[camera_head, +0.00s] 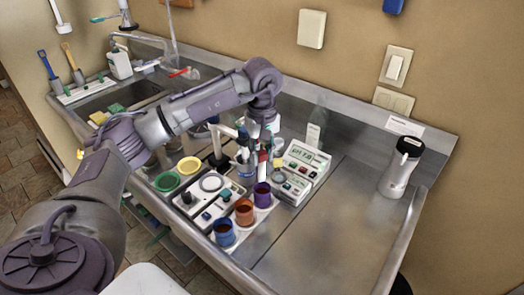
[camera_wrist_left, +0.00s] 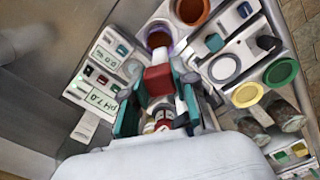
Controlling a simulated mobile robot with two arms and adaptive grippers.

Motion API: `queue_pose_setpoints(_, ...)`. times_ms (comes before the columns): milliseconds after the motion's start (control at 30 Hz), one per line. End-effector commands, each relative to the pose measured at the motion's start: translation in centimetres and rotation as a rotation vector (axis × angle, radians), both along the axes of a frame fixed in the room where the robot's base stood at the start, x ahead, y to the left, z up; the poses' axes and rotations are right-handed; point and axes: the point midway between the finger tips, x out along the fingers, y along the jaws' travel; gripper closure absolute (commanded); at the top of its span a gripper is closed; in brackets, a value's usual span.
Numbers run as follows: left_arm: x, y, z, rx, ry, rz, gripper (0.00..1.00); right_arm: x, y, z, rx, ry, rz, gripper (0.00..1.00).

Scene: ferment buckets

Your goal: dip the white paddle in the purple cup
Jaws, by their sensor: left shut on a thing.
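My left gripper (camera_head: 263,152) is over the back of the counter and shut on a paddle with a red grip (camera_wrist_left: 158,79). Its white end (camera_head: 262,171) points down, just above the purple cup (camera_head: 262,194). In the left wrist view, the teal fingers hold the red part from both sides, and the purple cup (camera_wrist_left: 158,38) with brown liquid lies just beyond the white end. I cannot tell whether the end reaches inside the rim. The cup stands upright at the back of a row. My right gripper is not in view.
An orange cup (camera_head: 244,212) and a blue cup (camera_head: 224,233) stand in the same row. A pH meter (camera_head: 300,168) is right of the gripper. Green (camera_head: 167,181) and yellow rings lie left. A flask (camera_head: 401,167) stands far right; the counter before it is clear.

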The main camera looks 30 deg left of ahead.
Motion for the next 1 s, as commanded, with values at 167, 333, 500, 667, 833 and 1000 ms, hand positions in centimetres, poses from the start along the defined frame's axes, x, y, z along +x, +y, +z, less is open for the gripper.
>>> queue_pose_setpoints(167,0.0,0.0,-2.2,0.0,0.0,-0.001,1.0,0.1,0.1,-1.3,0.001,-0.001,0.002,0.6)
queue_pose_setpoints(333,0.0,0.0,-4.0,0.001,-0.001,-0.002,1.0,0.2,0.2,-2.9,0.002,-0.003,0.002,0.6)
queue_pose_setpoints(500,0.0,0.0,-5.7,0.001,0.001,-0.002,1.0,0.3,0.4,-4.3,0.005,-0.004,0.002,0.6)
queue_pose_setpoints(667,0.0,0.0,-7.1,0.0,0.0,-0.001,1.0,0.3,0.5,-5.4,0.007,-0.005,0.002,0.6)
queue_pose_setpoints(833,0.0,0.0,-7.8,-0.001,-0.001,-0.001,1.0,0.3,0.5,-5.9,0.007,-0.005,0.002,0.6)
queue_pose_setpoints(1000,0.0,0.0,-7.8,-0.001,-0.001,-0.001,1.0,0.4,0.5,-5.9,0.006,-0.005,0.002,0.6)
